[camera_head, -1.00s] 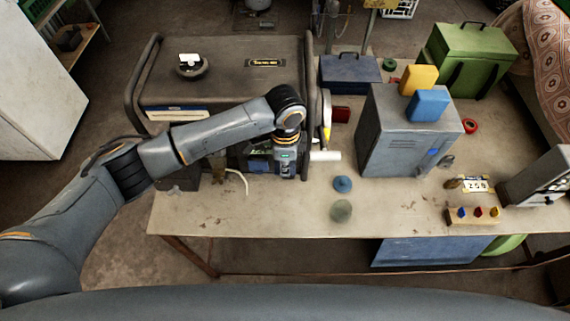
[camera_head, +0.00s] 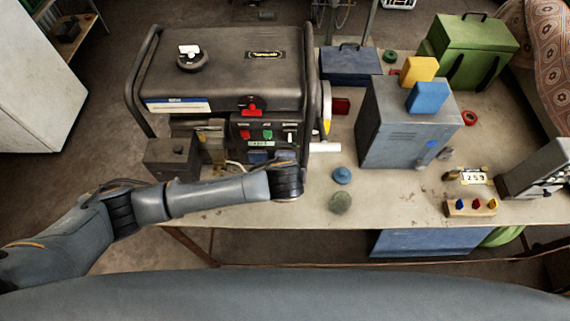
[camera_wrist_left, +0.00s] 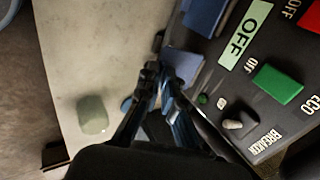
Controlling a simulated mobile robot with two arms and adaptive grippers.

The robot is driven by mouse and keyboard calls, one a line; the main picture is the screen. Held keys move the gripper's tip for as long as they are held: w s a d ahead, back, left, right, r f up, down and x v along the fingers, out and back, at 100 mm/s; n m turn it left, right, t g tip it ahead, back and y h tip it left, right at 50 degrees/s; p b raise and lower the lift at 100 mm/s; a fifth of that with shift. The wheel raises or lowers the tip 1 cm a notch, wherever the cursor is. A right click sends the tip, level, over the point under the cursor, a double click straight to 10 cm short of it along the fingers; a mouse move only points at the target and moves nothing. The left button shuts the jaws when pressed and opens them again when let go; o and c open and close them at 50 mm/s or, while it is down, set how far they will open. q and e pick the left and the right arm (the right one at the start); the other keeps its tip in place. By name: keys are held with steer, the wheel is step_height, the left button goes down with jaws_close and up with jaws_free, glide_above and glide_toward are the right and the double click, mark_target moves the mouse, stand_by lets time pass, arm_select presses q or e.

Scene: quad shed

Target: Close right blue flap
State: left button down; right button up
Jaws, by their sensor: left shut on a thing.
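The right blue flap (camera_wrist_left: 186,66) is on the dark control panel of the generator, beside the left blue flap (camera_wrist_left: 205,14) in the left wrist view. My left gripper (camera_wrist_left: 163,80) is shut on the right flap at its near edge; the exact contact is partly hidden by the fingers. The flap's angle is hard to tell. In the head view the left flap (camera_head: 258,157) shows under the green OFF label, while my left wrist covers the right flap and the fingertips. My right gripper is in neither view.
The generator (camera_head: 230,75) stands at the table's left. A white spout (camera_head: 325,147) sticks out at its right. A blue knob (camera_head: 342,175) and a greenish round piece (camera_head: 340,203) lie on the table (camera_head: 400,205). A grey cabinet (camera_head: 400,130) stands further right.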

arm_select(q)
step_height(320, 180, down, 6)
steer(key=t+b, duration=0.3)
steer(key=b, duration=0.1)
steer(key=t+b, duration=0.3)
steer(key=b, duration=0.2)
steer(key=shift+w+r, duration=0.1)
steer(key=shift+r, duration=0.1)
steer(key=t+b, duration=0.2)
steer(key=b, duration=0.2)
steer(key=w+f+t+b, duration=0.1)
steer(key=t+b, duration=0.1)
steer(key=b, duration=0.3)
steer(key=w+f+t+b, duration=0.1)
steer(key=t+b, duration=0.1)
steer(key=b, duration=0.3)
steer(key=shift+w, duration=0.15)
steer(key=shift+w+r+t+b, duration=0.15)
steer(key=shift+t+b, duration=0.25)
steer(key=shift+b, duration=0.5)
steer(key=c, duration=1.5)
jaws_free()
